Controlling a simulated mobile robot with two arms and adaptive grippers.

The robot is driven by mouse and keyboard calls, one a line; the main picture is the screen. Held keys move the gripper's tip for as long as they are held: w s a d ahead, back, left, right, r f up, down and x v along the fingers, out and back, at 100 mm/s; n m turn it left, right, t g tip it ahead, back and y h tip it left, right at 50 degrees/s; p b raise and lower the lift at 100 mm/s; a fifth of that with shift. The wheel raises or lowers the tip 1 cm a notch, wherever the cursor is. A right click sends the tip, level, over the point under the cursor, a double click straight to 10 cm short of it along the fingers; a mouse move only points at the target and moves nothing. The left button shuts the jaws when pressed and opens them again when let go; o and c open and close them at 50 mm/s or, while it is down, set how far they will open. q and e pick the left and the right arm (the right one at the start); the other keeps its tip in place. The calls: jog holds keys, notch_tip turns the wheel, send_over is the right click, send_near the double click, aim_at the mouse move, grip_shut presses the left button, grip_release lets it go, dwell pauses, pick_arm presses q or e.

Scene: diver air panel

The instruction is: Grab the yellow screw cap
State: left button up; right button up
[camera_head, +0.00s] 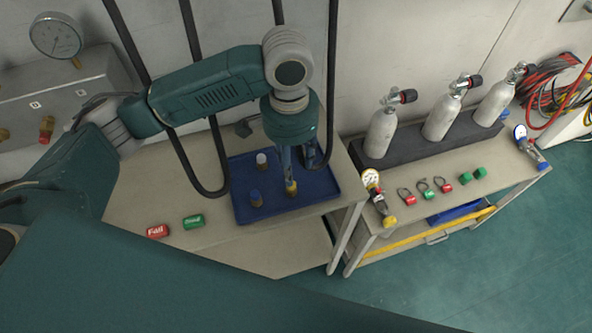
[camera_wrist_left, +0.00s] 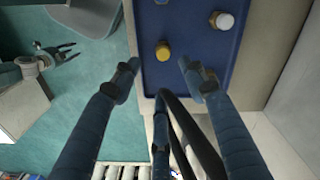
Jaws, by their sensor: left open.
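The yellow screw cap (camera_head: 291,187) stands in the blue tray, on top of a short brownish piece. In the left wrist view, the yellow screw cap (camera_wrist_left: 163,50) shows in the gap ahead of the fingertips. My left gripper (camera_head: 303,162) points down over the tray.
The blue tray (camera_head: 240,216) also holds a blue cap (camera_head: 255,198) and a white cap (camera_head: 262,160). Red (camera_head: 158,231) and green (camera_head: 193,221) labelled pieces lie on the bench. Dark hoses (camera_head: 330,80) hang close to my left gripper. Cylinders (camera_head: 381,132) stand on the right cart.

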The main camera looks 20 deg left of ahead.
pick_arm(q)
jog(key=shift+w+a, duration=0.1)
jog(key=shift+a, duration=0.25)
jog(key=f, duration=0.4)
jog(key=shift+s+p, duration=0.35)
jog(key=shift+f, duration=0.3)
jog(key=f, duration=0.1)
jog(key=f+p, duration=0.1)
jog(key=f, duration=0.2)
jog(key=shift+w+f+p, duration=0.15)
jog(key=shift+w+p, duration=0.1)
jog(key=shift+p, duration=0.1)
jog(key=shift+f, duration=0.5)
pick_arm(e)
jog(key=shift+s+a+r, duration=0.2)
jog(key=shift+s+r, duration=0.1)
jog(key=shift+r, duration=0.3)
jog(key=shift+s+a+r, duration=0.15)
jog(key=shift+s+r, duration=0.15)
jog(key=shift+r, duration=0.25)
pick_arm(q)
grip_shut()
pick_arm(e)
jog(key=shift+s+d, duration=0.15)
jog(key=shift+s, duration=0.15)
